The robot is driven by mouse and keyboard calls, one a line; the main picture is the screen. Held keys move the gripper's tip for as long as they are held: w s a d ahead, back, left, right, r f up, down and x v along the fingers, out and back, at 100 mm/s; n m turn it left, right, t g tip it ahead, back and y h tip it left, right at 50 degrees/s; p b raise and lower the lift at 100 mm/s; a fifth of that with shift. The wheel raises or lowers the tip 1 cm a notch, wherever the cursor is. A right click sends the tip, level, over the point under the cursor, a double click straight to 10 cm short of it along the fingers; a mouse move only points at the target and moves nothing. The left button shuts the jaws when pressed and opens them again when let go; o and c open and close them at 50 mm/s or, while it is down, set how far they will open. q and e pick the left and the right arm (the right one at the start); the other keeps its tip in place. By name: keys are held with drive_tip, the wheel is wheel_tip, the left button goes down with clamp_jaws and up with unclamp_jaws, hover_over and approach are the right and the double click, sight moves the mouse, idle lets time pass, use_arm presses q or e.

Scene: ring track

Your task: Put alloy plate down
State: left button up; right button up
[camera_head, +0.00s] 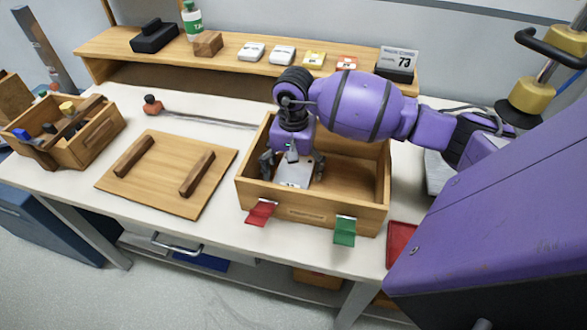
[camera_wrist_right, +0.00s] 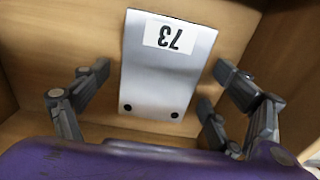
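A grey alloy plate (camera_head: 296,176) with a white label lies inside the open wooden box (camera_head: 362,212). In the right wrist view the plate (camera_wrist_right: 168,72) lies on the box floor; its label reads 73 upside down, and it has two dark holes at its near end. My right gripper (camera_head: 292,166) reaches down into the left part of the box over the plate. In the wrist view its fingers (camera_wrist_right: 160,88) stand spread on either side of the plate, with gaps on both sides. My left gripper is not in view.
Red and green tabs (camera_head: 344,231) hang on the box's front wall. A wooden panel with two bars (camera_head: 165,172) lies left of the box. A wooden tool tote (camera_head: 85,138) stands far left. A back shelf (camera_head: 232,55) holds small plates and a sign (camera_head: 398,60) reading 73.

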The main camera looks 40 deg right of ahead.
sight(294, 174)
drive_tip(key=shift+w+r, duration=0.1)
drive_tip(key=shift+r, duration=0.6)
wheel_tip(294, 174, up, 11)
